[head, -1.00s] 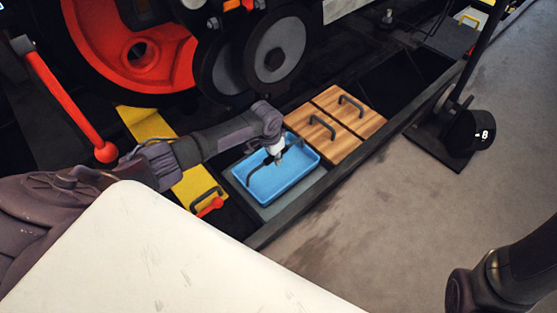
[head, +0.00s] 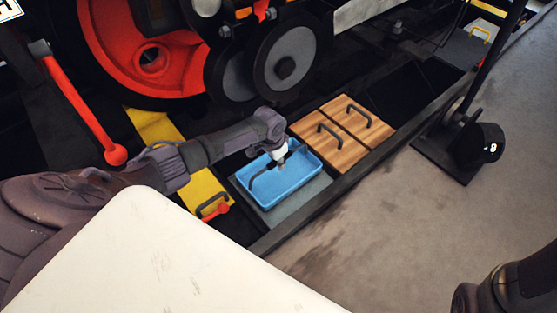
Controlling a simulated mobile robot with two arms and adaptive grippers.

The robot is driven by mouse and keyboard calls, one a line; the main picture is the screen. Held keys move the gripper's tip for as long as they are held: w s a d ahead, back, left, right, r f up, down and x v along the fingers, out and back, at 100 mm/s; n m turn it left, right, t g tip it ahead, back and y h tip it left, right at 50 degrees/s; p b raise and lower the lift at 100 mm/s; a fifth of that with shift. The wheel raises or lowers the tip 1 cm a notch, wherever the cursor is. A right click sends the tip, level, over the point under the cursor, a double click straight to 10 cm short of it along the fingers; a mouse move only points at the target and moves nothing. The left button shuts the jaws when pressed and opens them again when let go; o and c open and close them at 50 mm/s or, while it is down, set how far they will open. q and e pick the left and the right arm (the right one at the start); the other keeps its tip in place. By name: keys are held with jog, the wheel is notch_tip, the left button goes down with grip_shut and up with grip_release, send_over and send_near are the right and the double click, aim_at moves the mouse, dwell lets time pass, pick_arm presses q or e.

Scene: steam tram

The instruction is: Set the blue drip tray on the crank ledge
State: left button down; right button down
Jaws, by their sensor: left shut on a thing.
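The blue drip tray (head: 290,183) is a shallow rectangular tray. It is over a flat grey plate (head: 307,200) in the dark trough below the wheels, left of two wooden lids. I cannot tell whether it rests on the plate or hovers just above it. My left gripper (head: 275,170) points down at the tray and is shut on it; the fingertips are partly hidden by the wrist. I cannot tell for sure which surface is the crank ledge. Of my right arm, only a dark link shows at the bottom right; its gripper is out of view.
Two wooden lids (head: 340,135) with black handles lie right of the tray. A dark rail (head: 340,187) edges the trough. A yellow plate (head: 200,188) with a red-handled part lies left. A red lever (head: 85,110) stands further left. A black post base (head: 450,145) stands on the pavement.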

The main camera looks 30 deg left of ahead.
pick_arm(q)
jog(key=shift+f, duration=0.2)
dwell(0.6)
jog(key=c, duration=1)
grip_release()
jog(key=shift+s, duration=0.1)
jog(key=shift+r, duration=0.1)
